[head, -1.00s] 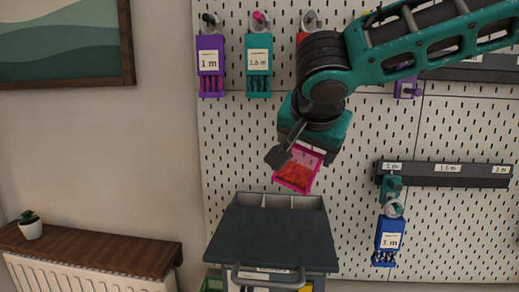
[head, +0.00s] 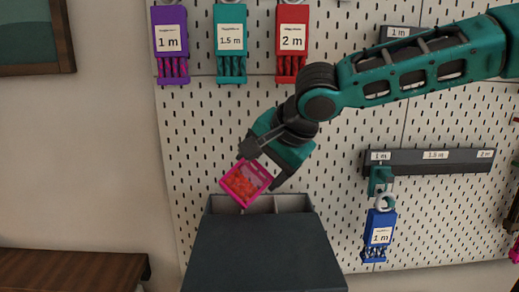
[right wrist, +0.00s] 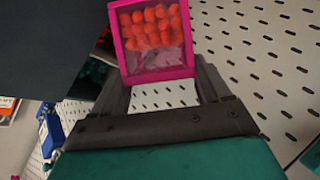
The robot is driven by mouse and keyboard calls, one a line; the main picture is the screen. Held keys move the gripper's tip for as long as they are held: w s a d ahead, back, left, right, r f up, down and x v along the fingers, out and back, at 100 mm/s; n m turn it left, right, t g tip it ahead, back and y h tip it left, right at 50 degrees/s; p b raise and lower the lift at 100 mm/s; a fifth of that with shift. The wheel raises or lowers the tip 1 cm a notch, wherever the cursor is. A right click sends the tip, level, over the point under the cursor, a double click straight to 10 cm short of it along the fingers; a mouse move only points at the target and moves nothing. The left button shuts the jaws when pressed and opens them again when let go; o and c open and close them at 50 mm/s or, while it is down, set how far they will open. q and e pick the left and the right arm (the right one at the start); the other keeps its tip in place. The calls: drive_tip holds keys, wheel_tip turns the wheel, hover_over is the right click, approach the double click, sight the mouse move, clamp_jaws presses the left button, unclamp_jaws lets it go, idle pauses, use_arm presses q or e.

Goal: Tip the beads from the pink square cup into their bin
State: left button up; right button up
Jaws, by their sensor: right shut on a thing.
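The pink square cup (head: 246,182) is tilted in the head view, with orange-red beads inside. My right gripper (head: 265,160) is shut on it and holds it just above the back of the dark box with bins. In the right wrist view the cup (right wrist: 152,40) sits between the fingers of my right gripper (right wrist: 160,88), its beads lying toward the top of the picture. The bins (head: 292,204) show as a row of open compartments; the cup hides part of the left ones. My left gripper is not in view.
The dark sloped lid (head: 262,255) lies in front of the bins. A pegboard (head: 335,140) stands behind, with purple (head: 170,40), teal (head: 230,40) and red (head: 292,40) tagged holders. A dark labelled rail (head: 430,162) and a blue holder (head: 379,235) are at right.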

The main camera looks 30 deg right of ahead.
drive_tip(key=y+p, duration=0.1)
drive_tip(key=f+m+y+p, duration=0.1)
drive_tip(key=y, duration=0.1)
drive_tip(key=shift+d+f+m+y, duration=0.2)
drive_tip(key=shift+d+m+y, duration=0.1)
drive_tip(key=shift+d+f+m+y+p, duration=0.15)
drive_tip(key=shift+f+m+y+p, duration=0.3)
drive_tip(key=shift+y, duration=0.35)
drive_tip(key=shift+r+y+p, duration=0.15)
drive_tip(key=shift+y+p, duration=0.15)
drive_tip(key=shift+p, duration=0.2)
drive_tip(key=shift+d+f+m+y, duration=0.1)
drive_tip(key=shift+f+m+y, duration=0.15)
drive_tip(key=shift+f+y, duration=0.05)
drive_tip(key=shift+d+f+t+y+b, duration=0.1)
drive_tip(key=shift+t+y+b, duration=0.2)
drive_tip(key=shift+b, duration=0.25)
drive_tip(key=shift+f+m+y+b, duration=0.1)
drive_tip(key=shift+m+y+b, duration=0.5)
drive_tip(key=shift+b, duration=0.65)
drive_tip(key=shift+y+b, duration=0.3)
drive_tip(key=shift+b, duration=0.05)
drive_tip(key=shift+r, duration=0.25)
